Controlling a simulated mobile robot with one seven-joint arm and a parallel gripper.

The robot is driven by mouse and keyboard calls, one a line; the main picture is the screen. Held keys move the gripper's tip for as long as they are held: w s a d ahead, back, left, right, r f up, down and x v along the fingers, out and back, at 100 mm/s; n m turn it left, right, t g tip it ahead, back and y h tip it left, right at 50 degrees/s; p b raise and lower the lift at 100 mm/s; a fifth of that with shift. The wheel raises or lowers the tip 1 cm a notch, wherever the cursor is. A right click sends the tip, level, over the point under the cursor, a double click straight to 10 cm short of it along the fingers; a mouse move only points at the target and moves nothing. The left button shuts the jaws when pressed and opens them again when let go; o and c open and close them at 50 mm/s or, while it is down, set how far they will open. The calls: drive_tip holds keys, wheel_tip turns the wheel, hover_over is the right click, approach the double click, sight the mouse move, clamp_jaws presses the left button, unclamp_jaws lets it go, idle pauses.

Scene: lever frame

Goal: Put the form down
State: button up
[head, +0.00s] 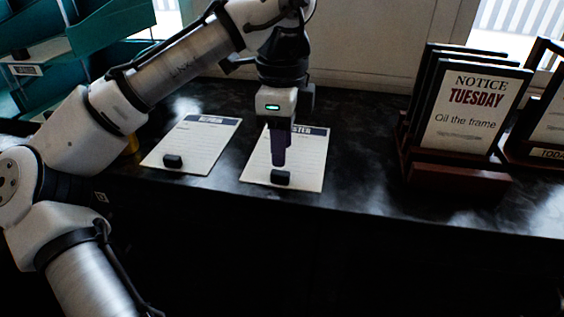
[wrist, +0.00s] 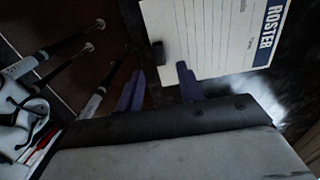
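A white form headed ROSTER (head: 311,160) lies on the dark counter, with a black block (head: 280,177) at its near edge. The ROSTER form also shows in the wrist view (wrist: 215,40), with the block (wrist: 158,51) at its edge. My gripper (head: 279,163) points down over this form, its purple fingers just behind the block in the head view. Whether a finger touches the form cannot be told.
A second form (head: 196,145) with a black block (head: 173,161) lies to the left. A NOTICE TUESDAY card reading "Oil the frame" (head: 470,110) stands in a wooden holder (head: 458,180) at the right. Teal trays (head: 105,30) stand at the left. The counter between form and holder is clear.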

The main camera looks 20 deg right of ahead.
wheel_tip(320, 180, up, 7)
drive_tip(key=shift+f+p, duration=0.2)
drive_tip(key=shift+p, duration=0.1)
